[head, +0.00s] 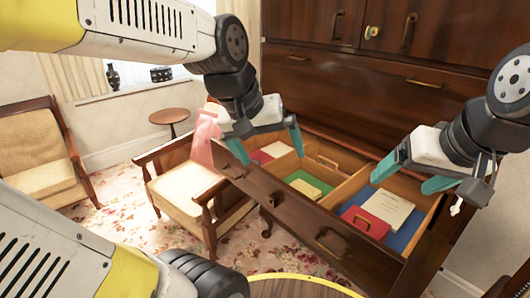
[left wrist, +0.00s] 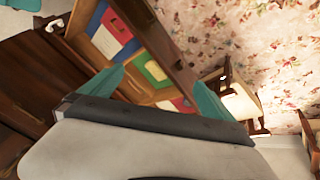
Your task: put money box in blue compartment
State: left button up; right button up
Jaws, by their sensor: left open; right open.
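An open wooden drawer (head: 283,208) has three compartments side by side. The right one is the blue compartment (head: 408,237). A red box with a small handle on top (head: 374,230), which looks like the money box, lies at its front beside a cream book (head: 386,208). In the left wrist view the blue compartment (left wrist: 95,25) is at upper left, with the red box (left wrist: 117,23) in it. My left gripper (head: 267,146) is open and empty above the left compartment, partly hiding it. My right gripper (head: 410,176) is open and empty above the blue compartment.
The middle compartment holds a green item (head: 308,178) and a yellow one. The left compartment shows red and a white item (head: 276,149). A cushioned armchair (head: 185,195) stands close to the drawer's left end. A round table edge (head: 300,285) is in front.

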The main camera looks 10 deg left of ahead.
pick_arm(q)
jog(key=shift+m+t+y, duration=0.3)
jog(key=shift+m+t, duration=0.4)
jog(key=shift+m, duration=0.2)
jog(key=shift+s+a, duration=0.65)
jog(key=shift+s, duration=0.35)
jog(key=shift+s+a, duration=0.6)
jog(key=shift+s, duration=0.4)
